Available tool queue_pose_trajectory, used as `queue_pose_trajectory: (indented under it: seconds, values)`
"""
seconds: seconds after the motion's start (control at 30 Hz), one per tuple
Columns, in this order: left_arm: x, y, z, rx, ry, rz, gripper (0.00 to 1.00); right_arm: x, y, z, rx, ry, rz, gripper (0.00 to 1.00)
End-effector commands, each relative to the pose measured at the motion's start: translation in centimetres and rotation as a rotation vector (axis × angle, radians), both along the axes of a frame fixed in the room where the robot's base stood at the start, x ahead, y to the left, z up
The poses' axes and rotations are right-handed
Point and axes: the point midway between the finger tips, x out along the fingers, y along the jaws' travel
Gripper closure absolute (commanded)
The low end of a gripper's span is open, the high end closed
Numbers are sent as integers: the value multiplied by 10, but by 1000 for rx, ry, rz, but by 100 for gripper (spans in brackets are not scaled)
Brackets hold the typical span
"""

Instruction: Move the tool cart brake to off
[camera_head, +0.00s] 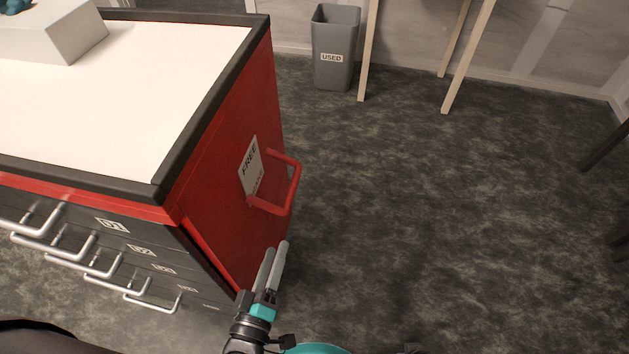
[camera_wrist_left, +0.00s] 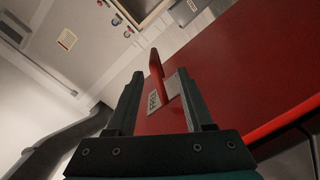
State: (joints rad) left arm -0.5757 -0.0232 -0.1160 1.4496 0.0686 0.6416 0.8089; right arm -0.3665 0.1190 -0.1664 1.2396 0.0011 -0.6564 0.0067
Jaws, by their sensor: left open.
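The red tool cart (camera_head: 225,150) stands at left with its red side panel facing right. A red U-shaped brake handle (camera_head: 292,185) sticks out from that panel, beside a pale label (camera_head: 250,165) reading "FREE" at its upper end. The handle covers part of the label's lower end. My left gripper (camera_head: 275,247) is open and empty, below and apart from the handle, close to the panel. In the left wrist view the handle (camera_wrist_left: 157,68) and label (camera_wrist_left: 172,88) show ahead, between the two fingers. My right gripper is not in view.
The cart has a white top (camera_head: 120,90) with a dark rim, and several drawers with metal handles (camera_head: 85,262) on its front. A grey bin (camera_head: 334,48) marked "USED" and wooden table legs (camera_head: 367,50) stand at the back. The dark floor (camera_head: 430,210) right of the cart is clear.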

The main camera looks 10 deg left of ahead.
Motion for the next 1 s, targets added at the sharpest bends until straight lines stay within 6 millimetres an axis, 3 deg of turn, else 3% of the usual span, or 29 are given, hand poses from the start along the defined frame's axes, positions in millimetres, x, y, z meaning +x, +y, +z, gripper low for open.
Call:
queue_pose_trajectory:
  seconds: [0.27,1.0]
  values:
    - [17,2,13,-43,-59,17,48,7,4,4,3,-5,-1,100]
    - [130,-2,12,-41,-57,17,48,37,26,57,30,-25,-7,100]
